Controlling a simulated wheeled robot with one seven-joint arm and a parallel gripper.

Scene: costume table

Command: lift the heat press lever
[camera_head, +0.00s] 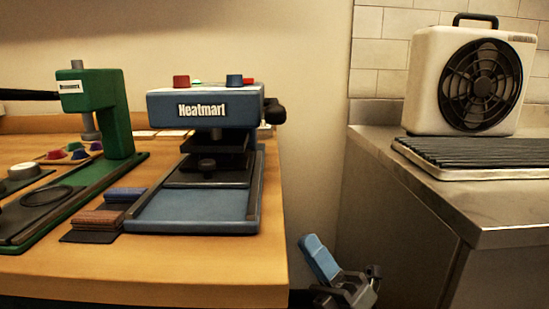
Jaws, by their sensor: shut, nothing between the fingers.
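The blue heat press (195,105), labelled Heatmart, stands upright on the wooden table (180,275). A black lever handle (275,111) with a rounded end sticks out at the right of its head. The dark upper platen hangs under the head, above the dark lower plate (205,178), with a gap between them. Part of my arm (320,260), blue and grey, shows low in the picture, right of the table and below the press. No fingers can be made out there, and nothing of mine touches the press.
A green press (118,120) stands at the left, with brown and dark blocks (103,215) between it and the blue press. At the right, a steel counter (480,205) holds a white fan unit (440,95) and a ridged dark tray. A gap separates table and counter.

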